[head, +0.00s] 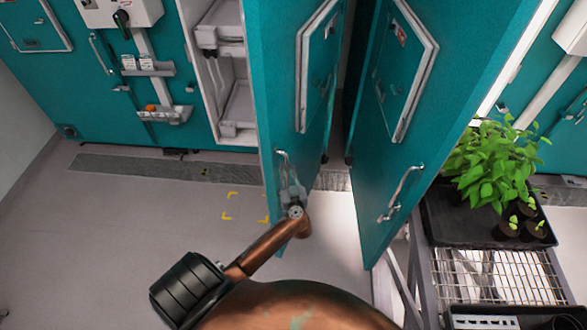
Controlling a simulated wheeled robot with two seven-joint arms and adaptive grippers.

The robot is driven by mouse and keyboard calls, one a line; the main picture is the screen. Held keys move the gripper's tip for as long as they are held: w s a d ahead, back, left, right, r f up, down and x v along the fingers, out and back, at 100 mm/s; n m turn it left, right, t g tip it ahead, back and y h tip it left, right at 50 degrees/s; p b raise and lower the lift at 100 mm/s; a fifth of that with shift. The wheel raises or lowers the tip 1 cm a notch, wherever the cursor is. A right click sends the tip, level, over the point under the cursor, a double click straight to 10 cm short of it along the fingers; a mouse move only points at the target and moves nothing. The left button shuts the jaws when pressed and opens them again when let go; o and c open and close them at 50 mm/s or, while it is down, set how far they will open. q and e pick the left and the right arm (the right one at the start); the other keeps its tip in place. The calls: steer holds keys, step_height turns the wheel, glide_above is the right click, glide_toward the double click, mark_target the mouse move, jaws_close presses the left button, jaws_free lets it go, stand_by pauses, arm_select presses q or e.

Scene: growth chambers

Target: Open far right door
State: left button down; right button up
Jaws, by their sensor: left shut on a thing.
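Two tall teal doors stand swung out from the chamber wall in the middle of the head view, with a narrow dark gap between them. The left one of the pair (272,100) has a small framed window and a metal handle (281,163) low on its face. My left gripper (293,196) is at this handle and shut on it; the fingers are small and partly hidden. The right one of the pair (440,110) has its own window and a free metal handle (401,193). My right gripper is not in view.
An open chamber with white shelves (237,105) is left of the doors. A shut teal chamber front (90,90) is farther left. A wire cart (490,275) with a black tray and leafy plants (490,165) stands close at the right. The floor at left is clear.

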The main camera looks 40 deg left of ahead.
arm_select(q)
steer(key=shift+d+f, duration=0.15)
steer(key=shift+d, duration=0.25)
steer(key=c, duration=2.3)
jaws_free()
steer(key=shift+c, duration=0.2)
steer(key=o, duration=0.3)
steer(key=shift+s+a, duration=0.15)
steer(key=shift+s, duration=0.05)
steer(key=shift+o, duration=0.7)
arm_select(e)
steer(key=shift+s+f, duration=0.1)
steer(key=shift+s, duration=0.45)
arm_select(q)
steer(key=shift+w, duration=0.1)
steer(key=v, duration=1.2)
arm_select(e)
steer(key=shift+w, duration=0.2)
